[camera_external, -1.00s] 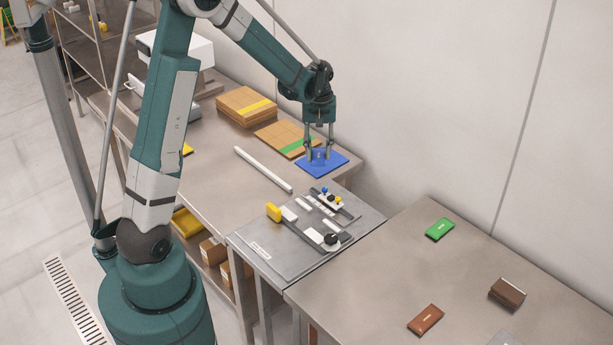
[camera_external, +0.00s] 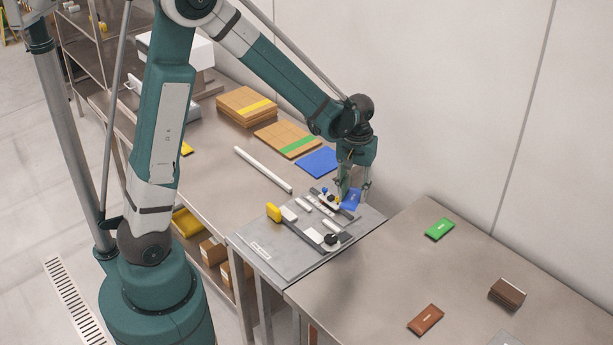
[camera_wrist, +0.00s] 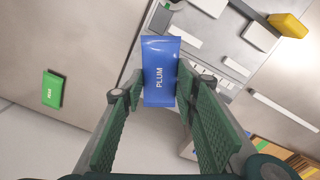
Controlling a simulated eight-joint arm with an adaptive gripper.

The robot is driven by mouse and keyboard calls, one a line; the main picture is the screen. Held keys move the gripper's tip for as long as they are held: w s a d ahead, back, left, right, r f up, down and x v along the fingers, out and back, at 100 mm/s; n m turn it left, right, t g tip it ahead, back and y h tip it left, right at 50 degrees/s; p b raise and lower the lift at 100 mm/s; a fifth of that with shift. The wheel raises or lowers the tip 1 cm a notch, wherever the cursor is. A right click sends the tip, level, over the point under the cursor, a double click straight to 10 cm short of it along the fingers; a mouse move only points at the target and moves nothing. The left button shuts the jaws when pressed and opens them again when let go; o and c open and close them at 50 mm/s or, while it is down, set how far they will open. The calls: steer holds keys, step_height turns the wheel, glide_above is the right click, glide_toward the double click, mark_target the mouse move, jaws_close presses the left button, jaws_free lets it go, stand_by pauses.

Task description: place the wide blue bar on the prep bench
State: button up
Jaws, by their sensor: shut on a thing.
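The wide blue bar (camera_external: 351,200), a flat blue packet lettered PLUM, is held by my gripper (camera_external: 354,187) above the back right part of the grey metal plate with fittings. In the wrist view the bar (camera_wrist: 160,75) stands between the two green fingers of my gripper (camera_wrist: 160,92), which are shut on it; its label faces the camera. A steel bench (camera_external: 390,270) stands at the right and another steel bench (camera_external: 222,165) at the left. The frames do not show which is called the prep bench.
Green (camera_external: 440,229) and brown (camera_external: 426,319) packets lie on the right bench, with free room between. A blue mat (camera_external: 317,162) lies bare on the left bench.

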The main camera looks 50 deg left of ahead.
steer(key=s+d+m, duration=0.2)
steer(key=s+d, duration=0.5)
steer(key=d, duration=0.3)
steer(key=m, duration=0.3)
glide_above(356, 287)
steer(key=shift+f, duration=0.2)
steer(key=shift+b, duration=0.3)
steer(key=shift+f+b, duration=0.45)
steer(key=shift+f, duration=2.5)
steer(key=shift+f+b, duration=0.35)
steer(key=shift+f, duration=1.7)
steer(key=shift+f, duration=0.2)
